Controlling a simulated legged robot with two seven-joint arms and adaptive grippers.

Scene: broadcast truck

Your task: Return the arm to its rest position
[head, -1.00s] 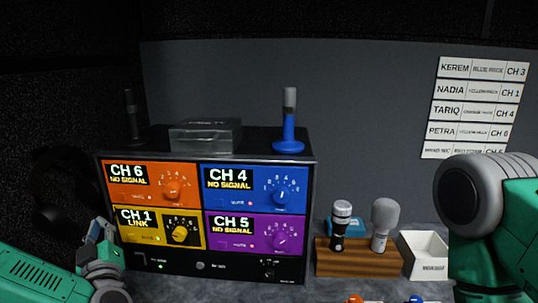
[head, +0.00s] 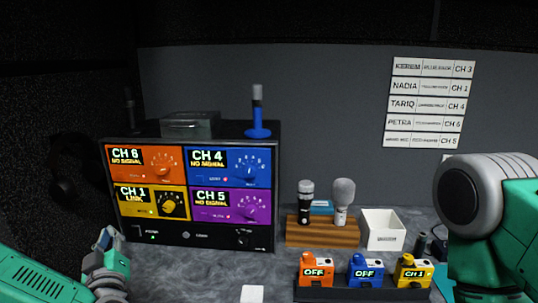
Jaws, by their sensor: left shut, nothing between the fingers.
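My left arm comes in at the lower left of the head view. Its gripper (head: 108,240) points upward, shut and empty, in front of the lower left corner of the receiver rack (head: 205,238). The rack has an orange CH 6, a blue CH 4, a yellow CH 1 and a purple CH 5 panel. CH 1 reads LINK; the others read NO SIGNAL. My right arm (head: 490,220) shows as a large green and grey link at the right edge; its gripper is out of view.
A wooden stand (head: 322,235) holds two microphones. A white box (head: 383,230) is to its right. In front, a tray (head: 365,295) holds orange (head: 316,270), blue (head: 365,271) and yellow (head: 413,272) packs; the yellow one reads CH 1. A blue microphone (head: 257,115) stands on the rack.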

